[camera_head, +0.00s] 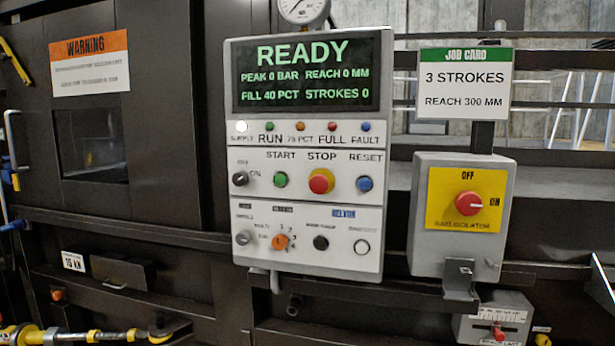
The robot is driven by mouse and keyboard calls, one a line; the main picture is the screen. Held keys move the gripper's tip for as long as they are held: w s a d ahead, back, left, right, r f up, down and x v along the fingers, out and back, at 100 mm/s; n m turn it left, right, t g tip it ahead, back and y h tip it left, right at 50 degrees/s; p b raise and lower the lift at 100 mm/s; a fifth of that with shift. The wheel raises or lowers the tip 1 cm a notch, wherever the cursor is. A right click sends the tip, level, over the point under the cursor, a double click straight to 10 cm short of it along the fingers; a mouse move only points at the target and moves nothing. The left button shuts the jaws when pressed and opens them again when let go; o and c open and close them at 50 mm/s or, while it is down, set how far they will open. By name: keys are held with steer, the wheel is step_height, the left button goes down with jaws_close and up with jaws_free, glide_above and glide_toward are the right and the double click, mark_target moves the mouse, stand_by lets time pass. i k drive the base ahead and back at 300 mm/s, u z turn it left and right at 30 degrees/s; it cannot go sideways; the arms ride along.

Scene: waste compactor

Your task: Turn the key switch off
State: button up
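The control panel (307,290) is a grey box in the middle of the head view. A small dark rotary switch (240,178) sits at the left of its START row, with OFF at its upper left and ON to its right. It looks like the key switch; its marker seems to point toward ON, but it is too small to be sure. A grey round switch (243,238) sits below it, with labels too blurred to read. The display (307,72) is lit and reads READY, and the SUPPLY lamp (241,127) is white. My gripper is not in view.
Close by are the green START button (280,179), red-and-yellow STOP button (321,181), blue RESET button (364,183) and orange selector (280,242). A red rotary isolator (468,203) is at right. A yellow-banded rod (95,336) crosses the lower left. The panel front looks unobstructed.

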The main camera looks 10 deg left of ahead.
mark_target(241, 178)
steer(key=z, duration=0.05)
steer(key=i, duration=0.25)
steer(key=u, duration=1.75)
